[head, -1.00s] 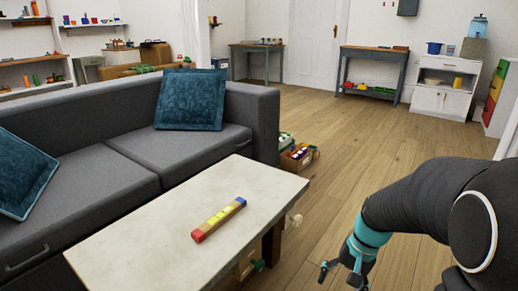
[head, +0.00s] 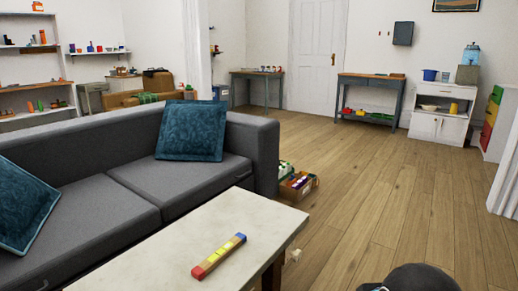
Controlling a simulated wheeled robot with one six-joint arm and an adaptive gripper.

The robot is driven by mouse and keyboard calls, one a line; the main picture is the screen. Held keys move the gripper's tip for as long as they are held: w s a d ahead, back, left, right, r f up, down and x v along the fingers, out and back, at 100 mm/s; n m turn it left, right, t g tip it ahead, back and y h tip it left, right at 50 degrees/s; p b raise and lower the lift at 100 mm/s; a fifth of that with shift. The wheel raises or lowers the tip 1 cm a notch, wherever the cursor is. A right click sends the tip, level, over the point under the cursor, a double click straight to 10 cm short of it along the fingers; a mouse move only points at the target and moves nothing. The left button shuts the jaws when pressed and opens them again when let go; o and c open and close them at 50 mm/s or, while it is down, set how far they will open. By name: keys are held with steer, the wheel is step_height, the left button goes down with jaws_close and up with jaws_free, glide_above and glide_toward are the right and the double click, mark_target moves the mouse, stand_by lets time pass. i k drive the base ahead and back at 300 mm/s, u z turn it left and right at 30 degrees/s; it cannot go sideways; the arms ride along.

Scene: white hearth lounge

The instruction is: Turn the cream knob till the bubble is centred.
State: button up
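A bar-shaped level (head: 219,256) lies on the pale top of the low table (head: 170,250). It has a red near end, a yellow middle and a blue far end. The bubble is too small to make out. A small cream knob (head: 295,256) shows just beyond the table's right edge; how it joins the table is unclear. My gripper is not in view; only a dark rounded part of my arm shows at the bottom right.
A grey sofa (head: 145,180) with blue cushions stands along the table's far side. A box of small items (head: 298,186) sits on the floor by the sofa's end. The wooden floor (head: 390,190) to the right is clear. A workbench (head: 368,97) and white cabinet (head: 440,112) stand at the back.

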mark_target(297, 256)
steer(key=u, duration=0.75)
steer(key=k, duration=0.75)
steer(key=z, duration=0.75)
